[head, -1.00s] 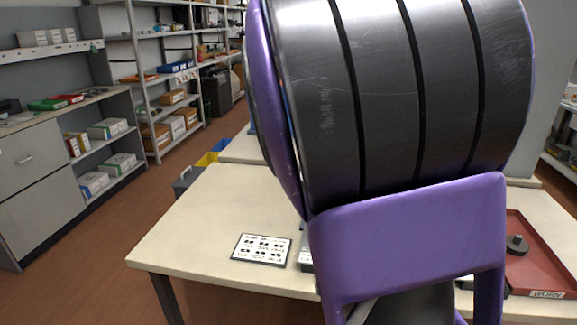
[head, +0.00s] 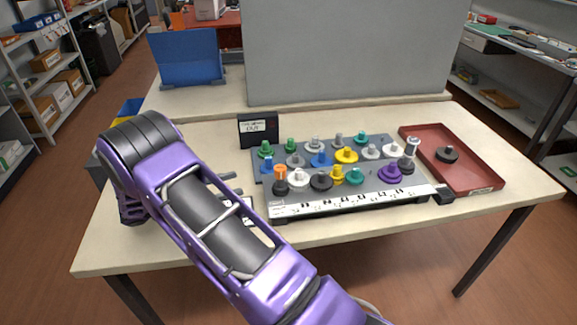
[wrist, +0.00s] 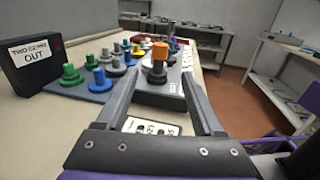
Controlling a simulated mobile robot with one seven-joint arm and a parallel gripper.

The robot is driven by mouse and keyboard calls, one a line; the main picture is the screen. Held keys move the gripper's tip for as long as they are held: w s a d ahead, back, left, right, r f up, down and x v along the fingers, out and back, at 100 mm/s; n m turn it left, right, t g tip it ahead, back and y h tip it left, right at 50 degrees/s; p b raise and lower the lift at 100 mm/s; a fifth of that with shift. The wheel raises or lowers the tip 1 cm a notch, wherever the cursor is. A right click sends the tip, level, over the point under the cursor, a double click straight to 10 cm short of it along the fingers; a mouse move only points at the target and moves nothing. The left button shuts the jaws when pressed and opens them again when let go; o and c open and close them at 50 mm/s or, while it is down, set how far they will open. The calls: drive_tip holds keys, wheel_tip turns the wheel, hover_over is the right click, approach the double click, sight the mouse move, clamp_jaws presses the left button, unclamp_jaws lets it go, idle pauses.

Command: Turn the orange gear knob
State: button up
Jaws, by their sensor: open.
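The orange gear knob (head: 280,172) stands upright at the front left corner of a grey board (head: 375,185) full of knobs. It has an orange top on a dark, wider base. In the wrist view the orange knob (wrist: 160,51) shows just beyond and between my two fingertips. My gripper (wrist: 160,76) is open, with nothing between its fingers. In the head view my gripper (head: 240,190) is partly hidden by my arm and sits just left of the board, apart from the knob.
Several grey, green, blue, yellow and purple knobs crowd the board near the orange one. A black "OUT" box (head: 258,130) stands behind left. A red tray (head: 475,178) with a dark knob is at right. A grey panel (head: 345,55) rises behind.

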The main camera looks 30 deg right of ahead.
sight(280, 179)
drive_tip(key=d, duration=0.5)
drive_tip(key=s+d, duration=0.1)
drive_tip(key=d, duration=1.1)
drive_tip(key=shift+s+p, duration=0.2)
drive_tip(key=shift+p, duration=0.1)
clamp_jaws()
